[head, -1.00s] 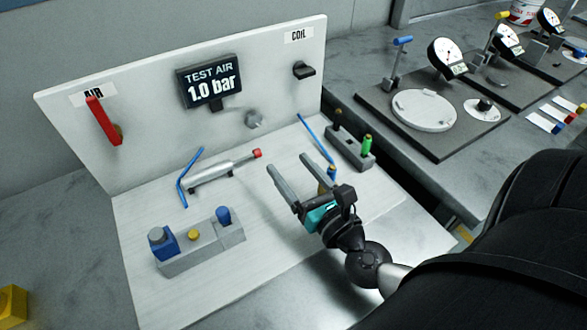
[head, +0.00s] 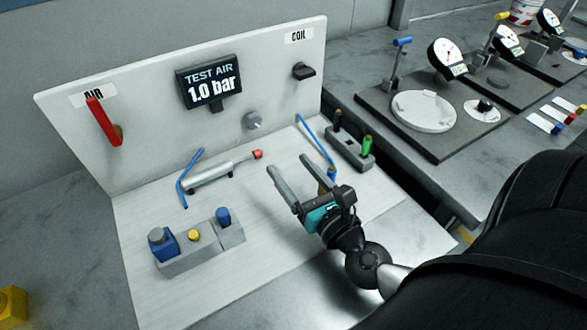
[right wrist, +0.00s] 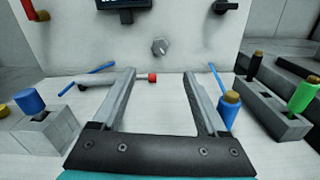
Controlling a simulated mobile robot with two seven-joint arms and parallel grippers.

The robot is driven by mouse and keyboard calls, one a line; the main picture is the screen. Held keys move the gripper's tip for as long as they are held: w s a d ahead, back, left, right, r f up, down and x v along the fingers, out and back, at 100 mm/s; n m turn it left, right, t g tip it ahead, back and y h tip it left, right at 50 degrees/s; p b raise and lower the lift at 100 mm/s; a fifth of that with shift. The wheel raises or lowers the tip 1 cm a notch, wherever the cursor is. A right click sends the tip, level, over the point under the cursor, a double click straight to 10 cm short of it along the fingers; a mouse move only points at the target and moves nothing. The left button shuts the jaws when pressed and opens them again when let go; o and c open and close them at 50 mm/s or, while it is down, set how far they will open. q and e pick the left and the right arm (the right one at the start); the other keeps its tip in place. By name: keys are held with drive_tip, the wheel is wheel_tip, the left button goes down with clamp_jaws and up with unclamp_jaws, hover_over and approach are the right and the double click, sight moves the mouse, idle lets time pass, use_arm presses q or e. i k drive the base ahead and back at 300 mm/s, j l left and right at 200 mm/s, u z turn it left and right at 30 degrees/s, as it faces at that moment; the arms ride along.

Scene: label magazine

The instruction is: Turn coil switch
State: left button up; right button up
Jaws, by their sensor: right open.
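The coil switch (head: 304,70) is a small black knob on the upright white panel, under the COIL label (head: 298,36). It also shows at the top of the right wrist view (right wrist: 226,7). Its lever looks roughly level. My right gripper (head: 287,168) is open and empty over the white base board, below and in front of the switch and apart from it. In the right wrist view its two fingers (right wrist: 160,88) point at the panel with nothing between them. My left gripper is not in view.
The panel carries a red AIR lever (head: 103,121), a 1.0 bar display (head: 209,81) and a grey knob (head: 253,121). On the board are a cylinder with a red tip (head: 222,171), a valve block (head: 201,250) and a block with a green plug (head: 351,149). Gauge stands (head: 440,100) stand right.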

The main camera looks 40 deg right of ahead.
sight(301, 72)
drive_tip(key=k+j, duration=0.1)
drive_tip(key=k, duration=0.9)
